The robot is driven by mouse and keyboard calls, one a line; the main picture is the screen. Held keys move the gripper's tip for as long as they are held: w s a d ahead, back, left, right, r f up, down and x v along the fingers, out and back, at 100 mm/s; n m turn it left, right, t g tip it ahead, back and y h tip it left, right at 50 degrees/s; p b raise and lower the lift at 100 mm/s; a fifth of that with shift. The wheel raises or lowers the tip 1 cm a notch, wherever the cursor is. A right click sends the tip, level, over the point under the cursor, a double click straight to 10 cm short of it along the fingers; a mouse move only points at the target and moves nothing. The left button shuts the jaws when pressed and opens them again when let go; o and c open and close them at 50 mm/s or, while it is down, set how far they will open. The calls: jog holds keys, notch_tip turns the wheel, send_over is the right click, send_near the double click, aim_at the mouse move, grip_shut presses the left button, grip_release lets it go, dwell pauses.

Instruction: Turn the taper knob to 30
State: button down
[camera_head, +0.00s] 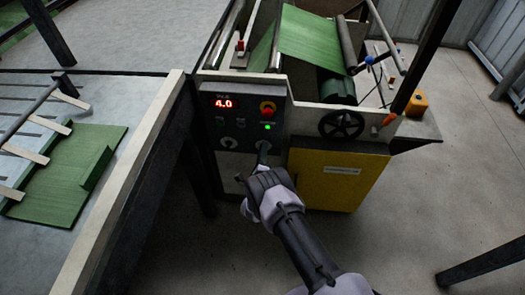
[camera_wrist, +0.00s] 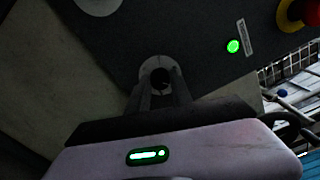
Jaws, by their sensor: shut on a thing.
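A dark control panel (camera_head: 243,112) carries a red display (camera_head: 223,102) reading 4.0 and two knobs low down. The left knob (camera_head: 228,142) has a pale dial and is free. The right knob is mostly hidden by my gripper (camera_head: 263,154); its pale dial and dark centre (camera_wrist: 158,73) show in the wrist view. My gripper (camera_wrist: 158,88) is shut on this right knob, one finger on each side. I cannot read the knob labels or scale, so I cannot tell from the print which is the taper knob or its setting.
A red button (camera_head: 267,108) and a lit green lamp (camera_head: 267,126) sit above the right knob. A black handwheel (camera_head: 341,125) and yellow cabinet (camera_head: 337,178) are to the right. A table (camera_head: 110,215) with green sacking stands at left.

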jog(key=shift+m+p, duration=0.35)
jog(key=shift+m, duration=0.55)
jog(key=c, duration=1.1)
grip_release()
jog(key=shift+c, duration=0.2)
jog(key=s+p, duration=0.8)
jog(key=s, duration=0.9)
jog(key=shift+s+a+p, duration=0.25)
jog(key=shift+a+p, duration=0.05)
